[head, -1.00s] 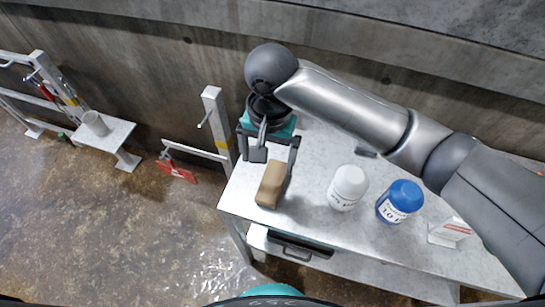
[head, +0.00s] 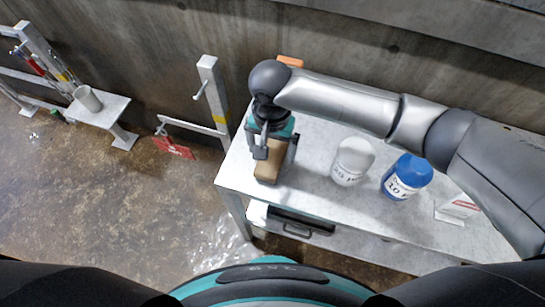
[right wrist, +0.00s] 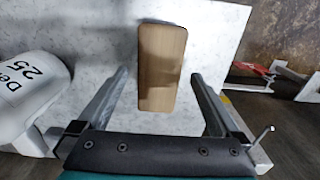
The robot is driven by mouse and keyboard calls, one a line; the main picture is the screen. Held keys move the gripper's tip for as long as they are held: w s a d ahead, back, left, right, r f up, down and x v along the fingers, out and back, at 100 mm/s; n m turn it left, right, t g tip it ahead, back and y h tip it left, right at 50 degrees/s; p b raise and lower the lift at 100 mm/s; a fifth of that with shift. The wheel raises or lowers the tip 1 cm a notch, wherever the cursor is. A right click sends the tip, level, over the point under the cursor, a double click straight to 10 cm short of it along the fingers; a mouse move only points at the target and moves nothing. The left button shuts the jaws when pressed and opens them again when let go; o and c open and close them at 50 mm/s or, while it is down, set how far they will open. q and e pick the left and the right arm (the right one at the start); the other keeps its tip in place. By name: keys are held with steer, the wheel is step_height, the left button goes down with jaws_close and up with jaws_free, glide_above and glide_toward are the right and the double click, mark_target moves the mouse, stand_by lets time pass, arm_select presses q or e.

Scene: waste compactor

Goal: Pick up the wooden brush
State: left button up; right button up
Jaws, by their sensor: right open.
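The wooden brush (head: 268,160) lies on the left end of the grey table (head: 318,190). Its plain brown back faces up in the right wrist view (right wrist: 161,68). My right gripper (head: 274,157) is over the brush, pointing down, and hides part of it. In the right wrist view the two fingers of my right gripper (right wrist: 160,88) stand wide apart, one on each side of the brush, with a gap on both sides. The right gripper is open and holds nothing. My left gripper is not in view.
A small sign (head: 459,208) is farther right. An orange object (head: 290,61) is behind my arm. A white post (head: 213,95) rises beside the table's left edge.

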mark_target(272, 154)
step_height(272, 154, down, 4)
steer(key=shift+r+b, duration=0.2)
steer(key=shift+b, duration=0.25)
steer(key=shift+c, duration=1.4)
jaws_close()
step_height(272, 154, up, 20)
steer(key=p, duration=0.6)
steer(key=s+d+r+n+b, duration=0.1)
steer(key=d+r, duration=0.1)
steer(key=d, duration=0.5)
steer(key=d+r+n+b, duration=0.2)
steer(key=d, duration=0.6)
steer(key=shift+s+d+r+n, duration=0.2)
steer(key=shift+s+r+n, duration=0.05)
steer(key=shift+s+n, duration=0.1)
